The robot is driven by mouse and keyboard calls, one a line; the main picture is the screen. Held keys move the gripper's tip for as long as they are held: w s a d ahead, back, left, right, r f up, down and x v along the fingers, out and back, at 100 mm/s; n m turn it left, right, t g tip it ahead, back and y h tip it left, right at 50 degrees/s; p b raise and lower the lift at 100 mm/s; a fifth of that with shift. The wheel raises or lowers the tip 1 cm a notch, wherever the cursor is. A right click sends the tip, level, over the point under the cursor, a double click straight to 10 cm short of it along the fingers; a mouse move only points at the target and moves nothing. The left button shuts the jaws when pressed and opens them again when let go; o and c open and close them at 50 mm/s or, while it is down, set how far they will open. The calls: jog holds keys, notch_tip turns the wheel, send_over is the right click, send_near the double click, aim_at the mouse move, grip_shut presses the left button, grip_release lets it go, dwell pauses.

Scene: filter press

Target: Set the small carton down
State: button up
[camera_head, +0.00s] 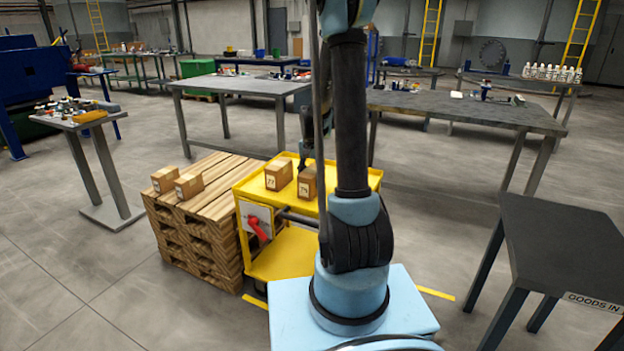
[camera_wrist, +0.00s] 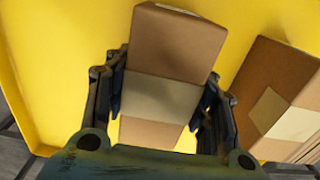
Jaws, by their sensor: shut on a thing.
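The small carton (camera_wrist: 160,95) is brown with a pale tape band, and it fills the middle of the wrist view. My gripper (camera_wrist: 162,105) is shut on it, one finger on each side. In the head view, my gripper (camera_head: 304,158) is over the yellow cart (camera_head: 248,190), just above the right-hand carton (camera_head: 307,187), which appears to be the held one; my arm partly hides it. The carton is at or very close to the cart's top tray (camera_wrist: 60,70). I cannot tell whether its underside touches.
A second carton (camera_head: 278,175) stands close beside the held one on the tray; it also shows at the wrist view's right (camera_wrist: 275,100). Two more cartons lie on the wooden pallet (camera_head: 205,210) at left. A dark "GOODS IN" table (camera_head: 560,245) stands at right.

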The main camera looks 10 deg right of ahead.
jog(key=o, duration=1.4)
